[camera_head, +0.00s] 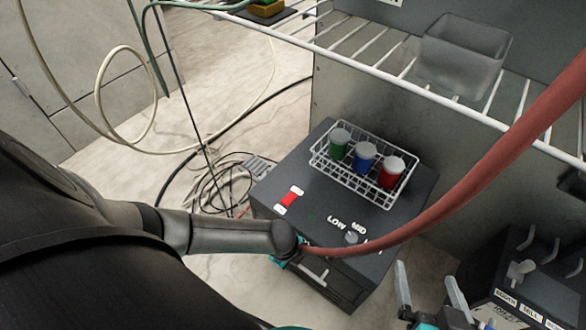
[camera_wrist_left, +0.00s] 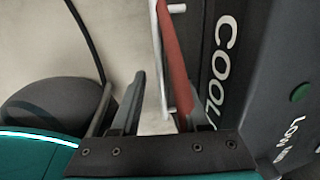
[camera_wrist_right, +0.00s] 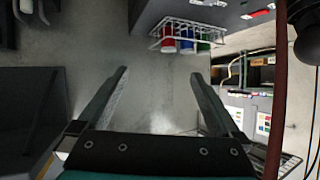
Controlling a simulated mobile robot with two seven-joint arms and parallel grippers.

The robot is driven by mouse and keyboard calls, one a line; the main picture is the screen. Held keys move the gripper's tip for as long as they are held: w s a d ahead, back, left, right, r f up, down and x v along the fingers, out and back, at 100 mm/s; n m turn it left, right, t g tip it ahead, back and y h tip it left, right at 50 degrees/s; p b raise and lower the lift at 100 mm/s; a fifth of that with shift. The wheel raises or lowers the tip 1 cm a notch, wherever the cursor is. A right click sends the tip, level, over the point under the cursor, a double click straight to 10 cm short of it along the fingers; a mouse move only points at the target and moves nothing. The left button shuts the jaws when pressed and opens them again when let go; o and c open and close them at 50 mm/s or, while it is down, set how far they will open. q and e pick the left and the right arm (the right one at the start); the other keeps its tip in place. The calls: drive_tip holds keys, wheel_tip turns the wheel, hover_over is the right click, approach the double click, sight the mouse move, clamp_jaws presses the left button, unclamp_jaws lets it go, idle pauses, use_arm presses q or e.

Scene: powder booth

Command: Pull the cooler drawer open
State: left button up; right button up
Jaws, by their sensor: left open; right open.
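The cooler (camera_head: 385,225) is a dark box on the floor under the shelf. Its drawer front (camera_head: 335,285) faces the lower part of the head view, with a pale bar handle (camera_head: 313,270). In the left wrist view the handle (camera_wrist_left: 156,45) runs upright beside the "COOL" lettering. My left gripper (camera_wrist_left: 155,77) is open, its fingertips on either side of the handle's line; I cannot tell whether they touch it. My left arm hides most of this gripper in the head view. My right gripper (camera_head: 426,274) is open and empty, right of the cooler.
A red hose (camera_head: 450,205) crosses in front of the cooler and past my left gripper. A wire basket (camera_head: 350,180) with green, blue and red cups sits on the cooler. A wire shelf (camera_head: 390,70) hangs above; a dark labelled unit (camera_head: 550,285) stands at right.

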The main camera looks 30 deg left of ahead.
use_arm(q)
drive_tip(key=shift+w+f+b, duration=0.25)
drive_tip(key=shift+f+b, duration=0.6)
drive_tip(key=shift+f, duration=0.35)
use_arm(e)
drive_tip(key=shift+s+a+r+t+y, duration=0.1)
drive_tip(key=shift+a+r+t+y, duration=0.35)
drive_tip(key=shift+a+t, duration=0.3)
drive_tip(key=shift+s+a+r+t+y, duration=0.1)
drive_tip(key=shift+a+r+t+y, duration=0.35)
drive_tip(key=shift+t, duration=0.5)
drive_tip(key=shift+a, duration=0.1)
use_arm(q)
drive_tip(key=shift+c, duration=0.4)
clamp_jaws()
